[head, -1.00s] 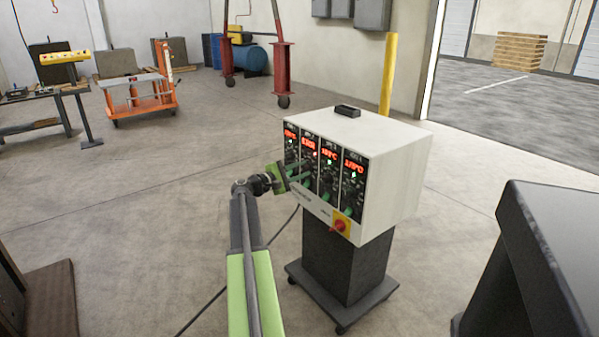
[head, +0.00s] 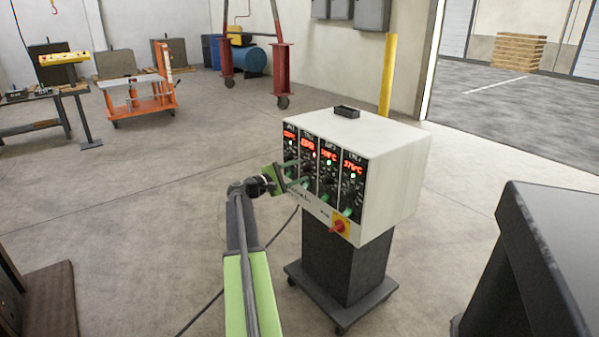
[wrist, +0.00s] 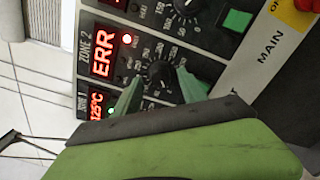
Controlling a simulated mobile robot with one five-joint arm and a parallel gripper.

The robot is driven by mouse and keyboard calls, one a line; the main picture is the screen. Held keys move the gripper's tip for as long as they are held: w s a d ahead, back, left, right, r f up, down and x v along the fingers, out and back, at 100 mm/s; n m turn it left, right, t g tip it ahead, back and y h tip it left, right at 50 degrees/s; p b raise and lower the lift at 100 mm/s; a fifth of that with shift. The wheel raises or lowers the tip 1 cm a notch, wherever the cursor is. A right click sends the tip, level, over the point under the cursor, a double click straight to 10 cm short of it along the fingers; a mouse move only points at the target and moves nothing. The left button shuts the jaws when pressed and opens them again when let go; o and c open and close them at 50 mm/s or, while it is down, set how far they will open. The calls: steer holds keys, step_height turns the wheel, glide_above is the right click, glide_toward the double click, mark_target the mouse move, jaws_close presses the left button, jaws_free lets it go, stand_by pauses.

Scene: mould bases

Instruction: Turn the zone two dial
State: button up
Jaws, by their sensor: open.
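The zone two dial (wrist: 158,73) is a round black knob with a white scale in the wrist view, under a red display reading ERR and a lit red lamp. In the head view its panel (head: 308,143) is second from the left on the white control box (head: 385,175). My gripper (wrist: 158,84) is open, with one green finger on each side of the knob. I cannot tell whether the fingers touch it. In the head view my gripper (head: 297,175) is in front of the box's left panels and partly hides the dials there.
Neighbouring zone panels with their own dials and green switches sit close on both sides. A red main switch (head: 340,226) on a yellow plate is below right. The box stands on a dark wheeled pedestal (head: 343,262).

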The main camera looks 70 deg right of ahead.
steer(key=v, duration=1.6)
